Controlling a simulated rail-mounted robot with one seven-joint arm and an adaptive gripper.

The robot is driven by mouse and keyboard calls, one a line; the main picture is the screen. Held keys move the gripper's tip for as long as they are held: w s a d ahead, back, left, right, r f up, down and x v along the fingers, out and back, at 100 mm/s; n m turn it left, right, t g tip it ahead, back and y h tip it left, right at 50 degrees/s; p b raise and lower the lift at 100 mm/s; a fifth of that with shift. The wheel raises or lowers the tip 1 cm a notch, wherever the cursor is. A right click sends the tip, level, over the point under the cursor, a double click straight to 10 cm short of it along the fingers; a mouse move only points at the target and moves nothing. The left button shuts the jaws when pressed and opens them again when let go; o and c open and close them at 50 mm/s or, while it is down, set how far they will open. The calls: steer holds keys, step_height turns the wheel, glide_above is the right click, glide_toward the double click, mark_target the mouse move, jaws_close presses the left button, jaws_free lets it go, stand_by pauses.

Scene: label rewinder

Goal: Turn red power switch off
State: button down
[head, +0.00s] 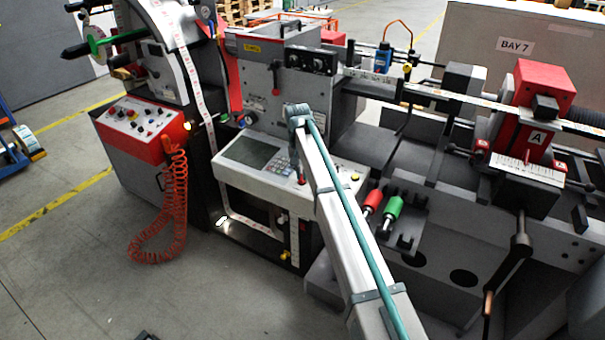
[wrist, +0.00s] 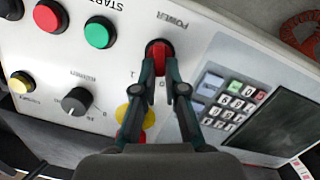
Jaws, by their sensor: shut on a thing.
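The red power switch (wrist: 158,48) sits in a dark round collar on the white control panel (wrist: 125,55), below the upside-down word POWER in the wrist view. My gripper (wrist: 160,66) has its two dark fingers at the switch, one on each side, and is shut on it. The fingers hide part of the switch and its marks, so I cannot tell its set position for sure. In the head view, my arm reaches over the panel (head: 343,181) and hides part of it.
Near the switch are a green button (wrist: 99,32), a red button (wrist: 50,15), a black knob (wrist: 77,101) and a keypad (wrist: 232,103) with a dark screen (wrist: 285,115). A yellow-and-red button lies partly behind my fingers.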

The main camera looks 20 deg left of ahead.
steer(key=shift+n, duration=0.3)
steer(key=c, duration=1.2)
jaws_free()
steer(key=shift+c, duration=0.2)
steer(key=shift+r, duration=0.15)
step_height(320, 180, up, 12)
steer(key=shift+a, duration=0.45)
steer(key=shift+s, duration=0.1)
